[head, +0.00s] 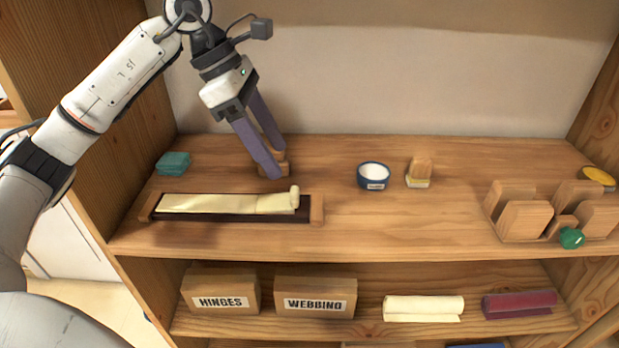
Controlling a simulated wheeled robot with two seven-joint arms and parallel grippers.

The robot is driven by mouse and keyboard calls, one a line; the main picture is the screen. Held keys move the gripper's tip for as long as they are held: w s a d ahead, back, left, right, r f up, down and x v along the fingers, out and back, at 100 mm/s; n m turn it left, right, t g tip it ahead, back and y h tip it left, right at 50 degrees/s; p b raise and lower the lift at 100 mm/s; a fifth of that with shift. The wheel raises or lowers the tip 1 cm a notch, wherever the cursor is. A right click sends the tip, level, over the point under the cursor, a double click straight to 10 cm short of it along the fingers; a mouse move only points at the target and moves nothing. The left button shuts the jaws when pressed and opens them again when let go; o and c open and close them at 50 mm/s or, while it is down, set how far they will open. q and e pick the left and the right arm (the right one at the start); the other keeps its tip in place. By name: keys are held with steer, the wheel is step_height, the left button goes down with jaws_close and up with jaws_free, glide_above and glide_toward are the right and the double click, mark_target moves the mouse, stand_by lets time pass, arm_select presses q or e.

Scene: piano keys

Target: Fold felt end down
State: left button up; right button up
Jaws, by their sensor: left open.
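A strip of cream felt (225,203) lies along a dark tray with wooden end blocks (317,209) on the upper shelf. The felt's right end is curled up, standing above the tray near the right block. My left gripper (276,172) points down behind the tray, just behind and left of the curled end. Its two purple fingers are apart. A small wooden block (284,165) is behind the fingertips, partly hidden by them; I cannot tell whether they touch it. My right gripper is not in view.
A teal block (173,163) sits left. A blue-rimmed white bowl (373,176) and a small wood-backed block (419,172) stand right of centre. Wooden holders (525,218) and a green object (571,238) are at far right.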

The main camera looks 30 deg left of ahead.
mark_target(294, 192)
arm_select(q)
steer(key=x, duration=0.3)
steer(key=a+x, duration=0.1)
steer(key=x, duration=0.5)
steer(key=shift+w+a+f, duration=0.1)
steer(key=shift+f, duration=0.3)
